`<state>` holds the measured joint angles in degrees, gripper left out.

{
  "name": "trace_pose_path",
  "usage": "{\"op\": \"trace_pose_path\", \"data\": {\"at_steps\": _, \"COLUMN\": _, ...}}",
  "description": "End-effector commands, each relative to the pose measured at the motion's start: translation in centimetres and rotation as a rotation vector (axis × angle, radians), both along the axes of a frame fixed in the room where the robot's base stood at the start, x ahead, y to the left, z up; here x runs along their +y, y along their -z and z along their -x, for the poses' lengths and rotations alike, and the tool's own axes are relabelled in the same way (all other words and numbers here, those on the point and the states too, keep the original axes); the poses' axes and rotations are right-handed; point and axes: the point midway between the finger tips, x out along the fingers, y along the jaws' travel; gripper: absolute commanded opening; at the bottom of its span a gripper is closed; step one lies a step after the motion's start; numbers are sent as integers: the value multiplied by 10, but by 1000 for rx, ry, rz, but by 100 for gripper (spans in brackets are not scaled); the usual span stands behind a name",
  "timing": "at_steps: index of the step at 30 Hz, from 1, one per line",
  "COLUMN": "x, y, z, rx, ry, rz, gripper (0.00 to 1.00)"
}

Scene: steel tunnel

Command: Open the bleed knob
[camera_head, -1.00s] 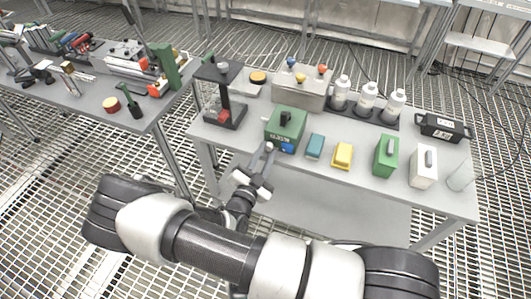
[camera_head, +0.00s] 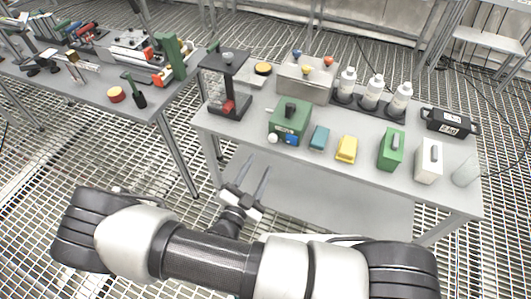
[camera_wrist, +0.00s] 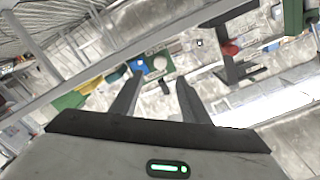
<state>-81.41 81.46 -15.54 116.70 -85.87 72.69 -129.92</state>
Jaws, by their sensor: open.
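No label marks the bleed knob, so I cannot tell which knob it is. A green box (camera_head: 304,117) on the bench has a black knob (camera_head: 290,110) on top, with a white knob (camera_head: 272,138) and a blue knob (camera_head: 291,139) at its front. A black stand (camera_head: 230,90) to its left carries a red knob (camera_head: 228,106). A metal block (camera_head: 305,83) behind has blue, yellow and red knobs on top. My gripper (camera_head: 259,162) is open and empty, in front of the bench and apart from the green box. In the wrist view, the green box (camera_wrist: 158,66) shows beyond the fingers.
A blue-green block (camera_head: 319,137) and a yellow block (camera_head: 346,149) stand right of the green box. White bottles (camera_head: 372,92) stand behind. A second bench (camera_head: 75,95) holds other tools at left. Free space lies in front of the bench's edge.

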Motion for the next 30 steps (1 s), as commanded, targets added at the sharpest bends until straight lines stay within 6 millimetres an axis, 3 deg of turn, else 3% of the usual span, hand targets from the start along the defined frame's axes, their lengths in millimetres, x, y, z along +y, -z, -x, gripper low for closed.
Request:
{"op": "trace_pose_path", "data": {"at_steps": 6, "x": 17, "y": 1, "z": 46, "rx": 1, "ry": -3, "rz": -2, "gripper": 42}}
{"op": "trace_pose_path", "data": {"at_steps": 12, "x": 25, "y": 1, "z": 69, "rx": 1, "ry": 1, "rz": 0, "gripper": 42}}
{"op": "trace_pose_path", "data": {"at_steps": 30, "x": 27, "y": 0, "z": 74, "rx": 1, "ry": 1, "rz": 0, "gripper": 42}}
